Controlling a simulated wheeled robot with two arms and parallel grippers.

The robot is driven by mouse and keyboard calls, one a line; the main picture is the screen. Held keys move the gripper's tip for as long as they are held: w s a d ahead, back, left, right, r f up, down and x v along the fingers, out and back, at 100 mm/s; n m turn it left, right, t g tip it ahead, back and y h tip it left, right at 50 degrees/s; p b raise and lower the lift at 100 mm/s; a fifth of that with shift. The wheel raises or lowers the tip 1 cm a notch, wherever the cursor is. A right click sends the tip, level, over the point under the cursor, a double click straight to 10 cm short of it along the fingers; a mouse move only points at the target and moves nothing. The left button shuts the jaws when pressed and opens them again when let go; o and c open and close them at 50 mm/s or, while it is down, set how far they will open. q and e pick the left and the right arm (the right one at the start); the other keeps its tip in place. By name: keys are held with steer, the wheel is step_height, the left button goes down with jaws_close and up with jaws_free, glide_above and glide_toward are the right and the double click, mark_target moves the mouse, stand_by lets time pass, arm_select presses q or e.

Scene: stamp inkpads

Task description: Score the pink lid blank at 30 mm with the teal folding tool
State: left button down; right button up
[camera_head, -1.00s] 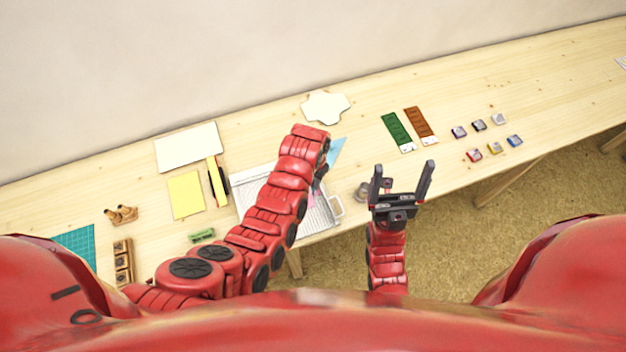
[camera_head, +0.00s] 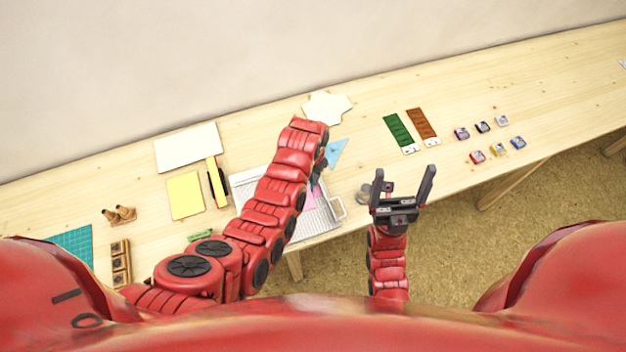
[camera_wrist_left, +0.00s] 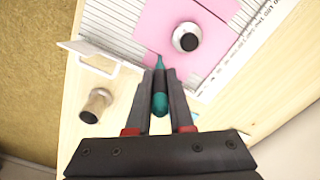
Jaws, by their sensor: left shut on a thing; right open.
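My left gripper (camera_wrist_left: 159,76) is shut on the teal folding tool (camera_wrist_left: 159,100), whose tip points at the near edge of the pink lid blank (camera_wrist_left: 158,28). I cannot tell whether the tip touches the blank. The blank lies on the white, grooved scoring board (camera_wrist_left: 112,25), with a round metal weight with a dark top (camera_wrist_left: 187,38) on it. In the head view my left arm hides most of the blank (camera_head: 309,199) and part of the board (camera_head: 327,222); the left gripper (camera_head: 318,172) is partly hidden. My right gripper (camera_head: 404,170) is open and empty, right of the board.
A metal cylinder (camera_wrist_left: 97,104) stands beside the board, near the right gripper. A blue triangle (camera_head: 336,152) lies behind the board. Green (camera_head: 399,132) and brown (camera_head: 422,125) strips and several small inkpads (camera_head: 477,157) lie to the right. Yellow sheets (camera_head: 185,195) lie to the left.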

arm_select(q)
steer(key=shift+a, duration=0.1)
steer(key=shift+w+a+b, duration=0.35)
steer(key=shift+w+b, duration=0.4)
steer(key=shift+w, duration=0.15)
steer(key=shift+w+a+b, duration=0.25)
steer(key=shift+w+b, duration=0.65)
steer(key=shift+w, duration=0.1)
